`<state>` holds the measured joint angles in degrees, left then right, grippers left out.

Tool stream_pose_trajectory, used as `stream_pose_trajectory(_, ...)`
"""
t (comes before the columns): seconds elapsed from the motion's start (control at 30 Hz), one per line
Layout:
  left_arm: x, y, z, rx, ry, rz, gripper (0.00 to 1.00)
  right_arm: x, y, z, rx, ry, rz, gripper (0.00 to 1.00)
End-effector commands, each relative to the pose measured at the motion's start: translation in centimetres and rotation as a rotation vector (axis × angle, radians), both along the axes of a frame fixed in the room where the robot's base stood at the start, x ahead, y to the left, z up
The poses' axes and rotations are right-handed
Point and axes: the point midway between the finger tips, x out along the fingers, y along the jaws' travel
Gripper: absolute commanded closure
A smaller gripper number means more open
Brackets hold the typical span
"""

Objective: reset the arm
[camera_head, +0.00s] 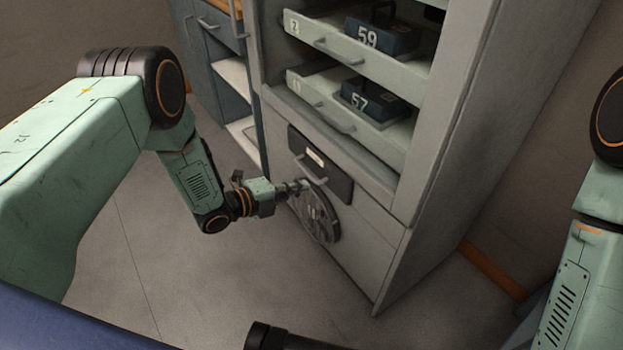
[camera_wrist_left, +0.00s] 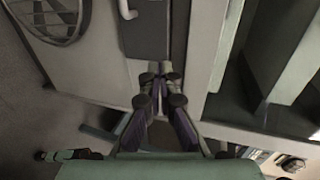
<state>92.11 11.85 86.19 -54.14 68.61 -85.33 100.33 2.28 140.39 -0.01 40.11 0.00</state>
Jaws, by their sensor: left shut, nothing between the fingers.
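My left arm reaches in from the left in the head view. Its gripper (camera_head: 298,187) is in front of the lower part of a grey cabinet (camera_head: 370,245), near a dark panel with a handle (camera_head: 312,172) and a round grille (camera_head: 318,212). In the left wrist view the gripper's fingertips (camera_wrist_left: 158,76) are together with nothing between them. The dark panel (camera_wrist_left: 160,35) is just beyond them, and the grille (camera_wrist_left: 45,15) is at the upper left. I cannot tell whether the fingers touch the cabinet. My right arm shows at the right edge, its gripper out of view.
Two pulled-out trays, marked 2 (camera_head: 330,48) and 1 (camera_head: 310,92), hold dark boxes labelled 59 (camera_head: 380,35) and 57 (camera_head: 372,100), above the left gripper. A blue-grey cabinet (camera_head: 217,55) stands behind on the left. The floor (camera_head: 240,275) in front is clear.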

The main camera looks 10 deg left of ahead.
Motion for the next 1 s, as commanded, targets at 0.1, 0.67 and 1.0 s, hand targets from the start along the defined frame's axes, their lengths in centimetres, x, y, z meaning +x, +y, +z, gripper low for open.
stream_pose_trajectory(0.1,-1.4,1.2,0.8,-0.002,0.001,0.003,1.00,0.0,0.0,1.0,0.000,0.000,0.000,0.60)
stream_pose_trajectory(0.67,-2.9,2.6,0.7,-0.065,0.074,0.037,1.00,0.0,0.0,1.4,0.000,0.001,0.000,0.60)
stream_pose_trajectory(1.0,-10.0,4.8,-5.7,-0.490,0.770,0.633,1.00,0.0,0.0,1.7,0.000,0.001,0.000,0.60)
